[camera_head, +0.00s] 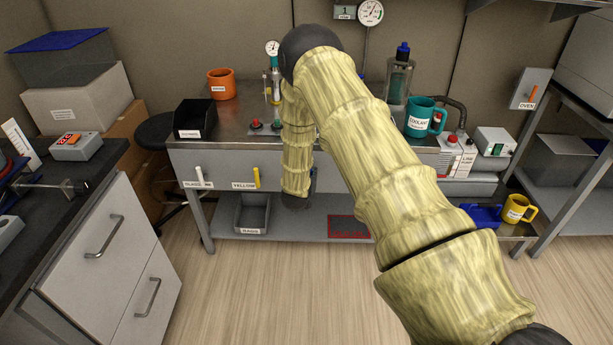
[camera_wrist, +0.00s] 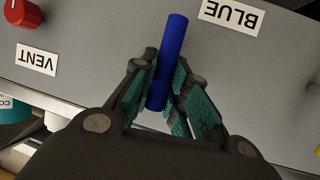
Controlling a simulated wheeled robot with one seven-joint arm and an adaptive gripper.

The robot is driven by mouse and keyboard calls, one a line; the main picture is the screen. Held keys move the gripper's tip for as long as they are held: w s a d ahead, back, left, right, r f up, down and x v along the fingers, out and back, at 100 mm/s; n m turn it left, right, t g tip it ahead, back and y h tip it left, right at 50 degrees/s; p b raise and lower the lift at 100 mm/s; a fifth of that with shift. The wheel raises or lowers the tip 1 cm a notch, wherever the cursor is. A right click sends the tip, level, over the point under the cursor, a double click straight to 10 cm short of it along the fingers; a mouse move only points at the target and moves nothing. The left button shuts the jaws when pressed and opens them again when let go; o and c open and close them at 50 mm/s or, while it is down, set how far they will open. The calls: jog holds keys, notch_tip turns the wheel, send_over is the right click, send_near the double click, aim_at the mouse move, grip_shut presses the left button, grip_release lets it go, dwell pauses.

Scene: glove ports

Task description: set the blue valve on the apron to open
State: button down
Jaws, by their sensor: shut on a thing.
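The blue valve's handle (camera_wrist: 174,40) is a plain blue bar in the wrist view, beside an upside-down BLUE label (camera_wrist: 230,14) on the grey apron (camera_wrist: 100,45). My gripper (camera_wrist: 165,85) is shut on it, with a teal pad on each side. The bar stands roughly square to the label's line of text. The valve's pivot and any open or closed marks cannot be made out. In the head view my arm hides the blue valve; the apron (camera_head: 228,164) shows left of the arm.
A yellow valve handle (camera_head: 256,177) and a white one (camera_head: 199,174) stand left on the apron. A red knob (camera_wrist: 22,12) sits by a VENT label (camera_wrist: 37,57). A grey bin (camera_head: 252,214) is on the shelf below. Mugs and bottles crowd the bench's right.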

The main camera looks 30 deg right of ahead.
jog(key=shift+s+f, duration=0.15)
jog(key=shift+f, duration=0.05)
jog(key=c, duration=1.4)
grip_release()
jog(key=shift+r, duration=0.1)
jog(key=v, duration=1.2)
